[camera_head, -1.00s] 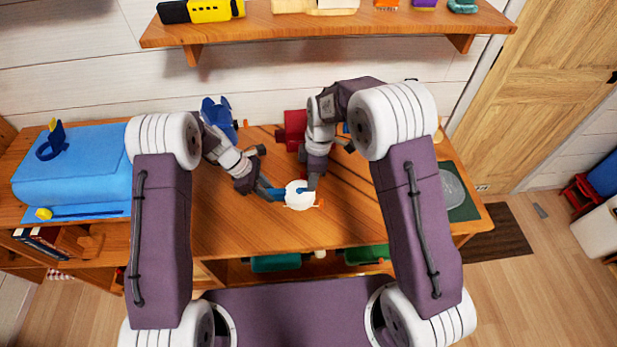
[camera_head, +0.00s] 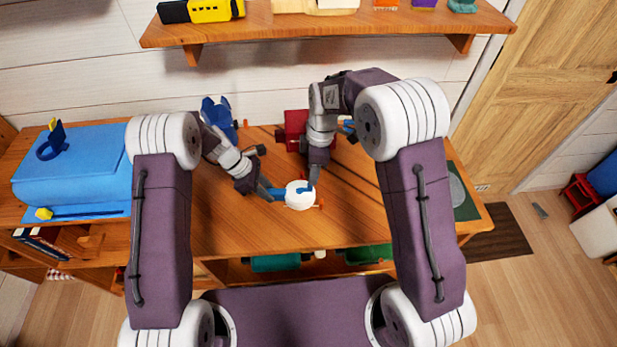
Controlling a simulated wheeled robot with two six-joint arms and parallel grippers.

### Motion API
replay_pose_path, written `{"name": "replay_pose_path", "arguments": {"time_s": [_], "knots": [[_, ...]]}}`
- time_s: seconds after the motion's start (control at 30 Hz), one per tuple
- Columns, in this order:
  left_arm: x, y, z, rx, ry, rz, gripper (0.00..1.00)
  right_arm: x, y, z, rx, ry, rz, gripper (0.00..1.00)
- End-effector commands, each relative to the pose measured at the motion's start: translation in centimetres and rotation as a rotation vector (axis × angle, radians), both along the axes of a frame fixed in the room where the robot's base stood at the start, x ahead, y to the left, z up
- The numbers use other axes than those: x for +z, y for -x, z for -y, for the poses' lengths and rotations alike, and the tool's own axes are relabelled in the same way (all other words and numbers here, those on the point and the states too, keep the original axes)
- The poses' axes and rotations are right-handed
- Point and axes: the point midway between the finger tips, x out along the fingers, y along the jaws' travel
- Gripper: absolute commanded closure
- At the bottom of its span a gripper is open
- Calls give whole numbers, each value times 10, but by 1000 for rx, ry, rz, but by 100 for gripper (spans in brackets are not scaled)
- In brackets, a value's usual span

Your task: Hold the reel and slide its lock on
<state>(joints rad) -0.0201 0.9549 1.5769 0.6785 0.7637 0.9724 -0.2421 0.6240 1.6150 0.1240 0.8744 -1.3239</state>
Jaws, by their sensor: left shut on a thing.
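The reel (camera_head: 299,199) is a small white round thing above the middle of the wooden table, with a small orange bit at its right edge. My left gripper (camera_head: 274,193) is at the reel's left side and shut on it. My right gripper (camera_head: 313,184) points down at the reel's upper right edge; its fingers are too small to tell open from shut. A small blue piece (camera_head: 305,188) shows at the reel's top beside the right fingertips. It may be the lock, but I cannot tell whether it is on the reel or in the gripper.
A blue case (camera_head: 75,165) stands at the table's left end. A red box (camera_head: 293,124) and a blue object (camera_head: 218,115) stand at the back. A dark green mat (camera_head: 465,203) lies at the right end. The front of the table (camera_head: 250,233) is clear.

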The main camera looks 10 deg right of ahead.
Motion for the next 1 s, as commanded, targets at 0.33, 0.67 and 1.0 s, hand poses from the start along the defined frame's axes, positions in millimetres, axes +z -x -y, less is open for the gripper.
{"name": "replay_pose_path", "arguments": {"time_s": [0.33,0.67,1.0], "knots": [[0,0,0,0,0,-1,100,0,-5,2,-393,4,-18,67],[0,0,0,0,0,-1,100,4,-35,5,-1348,-28,33,67],[0,0,0,0,0,-1,100,1,-44,-29,-1573,-72,86,67]]}}
